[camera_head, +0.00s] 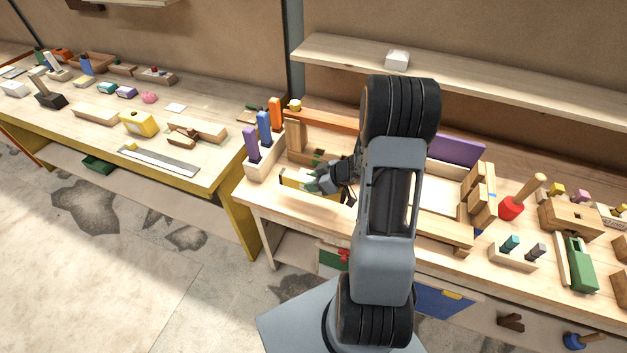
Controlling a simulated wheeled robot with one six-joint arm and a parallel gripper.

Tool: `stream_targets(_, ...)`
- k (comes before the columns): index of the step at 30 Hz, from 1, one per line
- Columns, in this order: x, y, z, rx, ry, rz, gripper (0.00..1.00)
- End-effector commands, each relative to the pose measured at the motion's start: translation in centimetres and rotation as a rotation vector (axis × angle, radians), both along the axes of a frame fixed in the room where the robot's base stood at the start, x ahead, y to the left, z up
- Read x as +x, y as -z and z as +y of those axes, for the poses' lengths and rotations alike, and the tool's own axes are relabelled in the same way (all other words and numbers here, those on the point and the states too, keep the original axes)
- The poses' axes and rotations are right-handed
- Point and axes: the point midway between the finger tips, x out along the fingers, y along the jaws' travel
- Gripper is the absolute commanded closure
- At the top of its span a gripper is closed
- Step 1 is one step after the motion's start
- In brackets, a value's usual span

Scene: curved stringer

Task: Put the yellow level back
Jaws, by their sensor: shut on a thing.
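A long yellow bar, which looks like the yellow level (296,182), is at the front left part of the right workbench (258,196). My gripper (322,183) is shut on it, with the fingers around its middle. The level lies roughly along the bench's front edge, low over the wood. I cannot tell whether it touches the bench top. My gripper and arm hide part of it, including most of its right side.
A pale rack (263,163) with purple, blue and orange handles stands just left of the level. An upright wooden block (294,138) is behind it. The left bench (180,183) is separate.

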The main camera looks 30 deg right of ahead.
Motion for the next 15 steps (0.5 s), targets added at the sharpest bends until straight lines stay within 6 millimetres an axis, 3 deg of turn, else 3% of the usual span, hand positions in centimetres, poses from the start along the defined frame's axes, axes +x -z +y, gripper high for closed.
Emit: stream_targets(15, 0.0, 5.0, 0.0, 0.000, -0.001, -0.002, 0.98)
